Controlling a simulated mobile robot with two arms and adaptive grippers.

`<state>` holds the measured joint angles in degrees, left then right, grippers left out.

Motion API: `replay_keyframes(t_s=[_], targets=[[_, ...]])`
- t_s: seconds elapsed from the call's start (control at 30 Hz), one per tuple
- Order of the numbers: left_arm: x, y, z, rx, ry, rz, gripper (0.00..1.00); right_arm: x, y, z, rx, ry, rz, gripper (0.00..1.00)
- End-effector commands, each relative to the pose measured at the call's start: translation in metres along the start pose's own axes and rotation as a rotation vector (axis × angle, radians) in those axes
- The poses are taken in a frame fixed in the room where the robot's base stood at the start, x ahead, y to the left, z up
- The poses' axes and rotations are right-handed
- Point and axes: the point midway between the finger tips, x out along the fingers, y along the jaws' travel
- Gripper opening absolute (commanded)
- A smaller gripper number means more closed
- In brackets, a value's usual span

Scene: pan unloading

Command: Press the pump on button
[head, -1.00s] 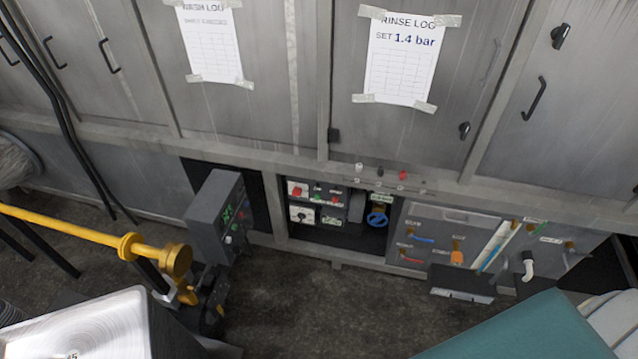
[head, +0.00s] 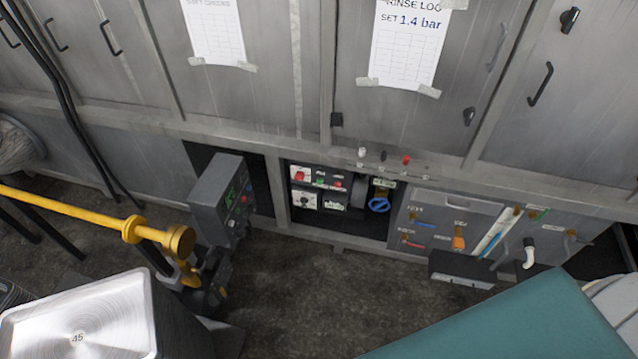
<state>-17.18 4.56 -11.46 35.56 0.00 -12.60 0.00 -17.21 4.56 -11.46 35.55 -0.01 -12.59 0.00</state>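A low dark recess under the cabinets holds a small control panel (head: 318,207). Its upper row has a red switch (head: 299,175) on a white plate, a small green button (head: 320,178) and a small red button (head: 338,184). A white plate with a black knob (head: 304,200) is below. The labels are too small to read, so I cannot tell which control is the pump on button. A grey box (head: 213,205) left of the recess has green markings and small coloured controls. I make out neither of my grippers in the head view.
A blue valve wheel (head: 379,205) sits right of the panel. Farther right is a grey panel (head: 440,215) with coloured handles. A yellow pole (head: 70,211), a metal pan (head: 80,325) and a teal surface (head: 520,325) occupy the foreground. Dark floor (head: 300,300) lies open between them.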

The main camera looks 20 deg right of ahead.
Motion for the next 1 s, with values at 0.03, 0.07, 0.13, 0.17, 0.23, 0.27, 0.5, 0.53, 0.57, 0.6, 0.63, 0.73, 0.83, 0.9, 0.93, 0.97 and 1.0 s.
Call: replay_keyframes(t_s=[0.03, 0.07, 0.13, 0.17, 0.23, 0.27, 0.5, 0.53, 0.57, 0.6, 0.63, 0.73, 0.83, 0.9, 0.93, 0.97, 1.0], targets=[[0.0, 0.0, 0.0002, 0.0, 0.0, 0.0, 0.4, 0.0, -0.0001, 0.0001, 0.0, 0.0, 0.0, 0.38], [0.0, 0.0, 0.0001, 0.0, 0.0, 0.0, 0.4, 0.0, -0.0001, 0.0001, 0.0, 0.0, 0.0, 0.38], [0.0, 0.0, 0.0002, 0.0, 0.0, 0.0, 0.4, 0.0, -0.0001, 0.0002, 0.0, 0.0, 0.0, 0.3], [0.0, 0.0, 0.0003, 0.0, 0.0, 0.0, 0.4, 0.0, -0.0001, 0.0002, 0.0, 0.0, 0.0, 0.24], [0.0, 0.0, 0.0003, 0.0, -0.001, 0.0, 0.4, 0.0, -0.0001, 0.0002, 0.0, 0.0, 0.0, 0.1], [0.0, 0.0, 0.0004, 0.0, -0.001, 0.0, 0.4, 0.0, -0.0001, 0.0002, 0.0, -0.001, 0.0, 0.04], [0.0, 0.0, 0.0006, 0.0, -0.001, 0.0, 0.4, 0.0, 0.0, 0.0003, 0.0, -0.001, 0.0, 0.0], [0.0, 0.0, 0.0006, 0.0, -0.001, 0.0, 0.4, 0.0, 0.0, 0.0003, 0.0, -0.001, 0.0, 0.0], [0.0, 0.0, 0.0006, 0.0, -0.001, 0.0, 0.4, 0.0, 0.0, 0.0004, 0.0, -0.001, 0.0, 0.0], [0.0, 0.0, 0.0006, 0.0, -0.001, 0.0, 0.4, 0.0, 0.0, 0.0003, 0.0, -0.001, 0.0, 0.0], [0.0, 0.0, 0.0006, 0.0, -0.001, 0.0, 0.4, 0.0, 0.0, 0.0004, 0.0, -0.001, 0.0, 0.0], [0.0, 0.0, 0.0007, 0.0, -0.001, 0.0, 0.4, 0.0, 0.0, 0.0004, 0.0, -0.001, 0.0, 0.0], [0.0, 0.0, 0.0007, 0.0, -0.001, 0.0, 0.4, 0.0, 0.0001, 0.0004, 0.0, -0.001, 0.0, 0.0], [0.0, 0.0, 0.0008, 0.0, -0.001, 0.0, 0.4, 0.0, 0.0001, 0.0004, 0.0, -0.001, 0.0, 0.0], [0.0, 0.0, 0.0008, 0.0, -0.001, 0.0, 0.4, 0.0, 0.0001, 0.0004, 0.0, -0.001, 0.0, 0.0], [0.0, 0.0, 0.0008, 0.0, -0.001, 0.0, 0.4, 0.0, 0.0001, 0.0004, 0.0, -0.001, 0.0, 0.0], [0.0, 0.0, 0.0008, 0.0, -0.001, 0.0, 0.4, 0.0, 0.0001, 0.0004, 0.0, -0.001, 0.0, 0.0]])
